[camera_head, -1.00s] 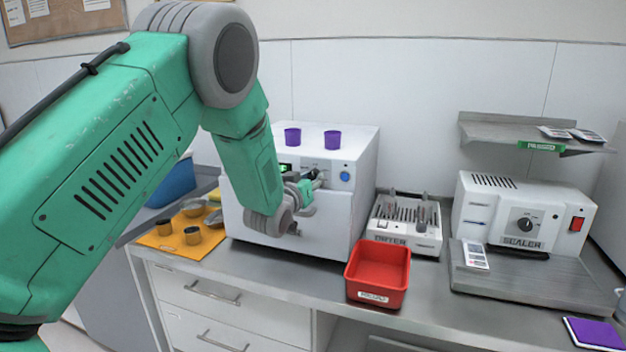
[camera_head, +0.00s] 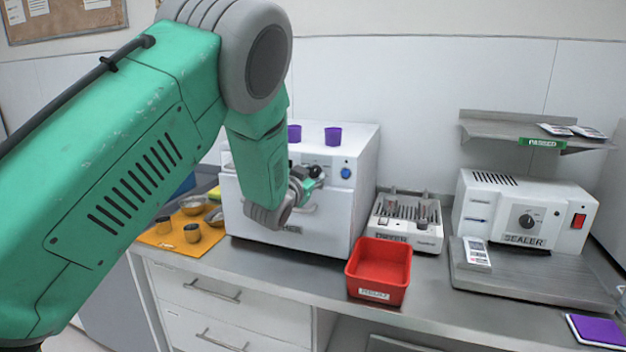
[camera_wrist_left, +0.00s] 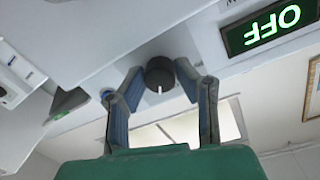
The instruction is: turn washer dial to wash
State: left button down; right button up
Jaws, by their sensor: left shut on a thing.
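The washer (camera_head: 335,205) is a white box on the counter with a front panel and handle. Its black dial (camera_head: 316,171) shows at my left gripper (camera_head: 308,180), whose arm hides part of the panel. In the left wrist view the dial (camera_wrist_left: 160,72) is a round black knob with a white mark, between the two fingers of my left gripper (camera_wrist_left: 160,76). The gripper is shut on it. A green-lit display (camera_wrist_left: 265,26) beside it reads OFF, upside down in this view. My right gripper is not in view.
Two purple cups (camera_head: 333,137) stand on the washer. A blue button (camera_head: 346,173) is right of the dial. A red bin (camera_head: 380,268), a white rack unit (camera_head: 405,218) and a sealer (camera_head: 525,215) stand to the right. An orange mat (camera_head: 180,238) with bowls and cups lies left.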

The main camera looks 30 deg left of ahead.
pick_arm(q)
jog(key=m+b, duration=0.1)
jog(key=m, duration=0.2)
jog(key=m+b, duration=0.1)
jog(key=m, duration=0.1)
jog(key=shift+r+m, duration=0.2)
jog(key=shift+m, duration=0.2)
jog(key=shift+d+m, duration=0.1)
jog(key=shift+m, duration=0.2)
jog(key=c, duration=1.4)
grip_release()
jog(key=shift+o, duration=0.9)
jog(key=shift+d, duration=0.1)
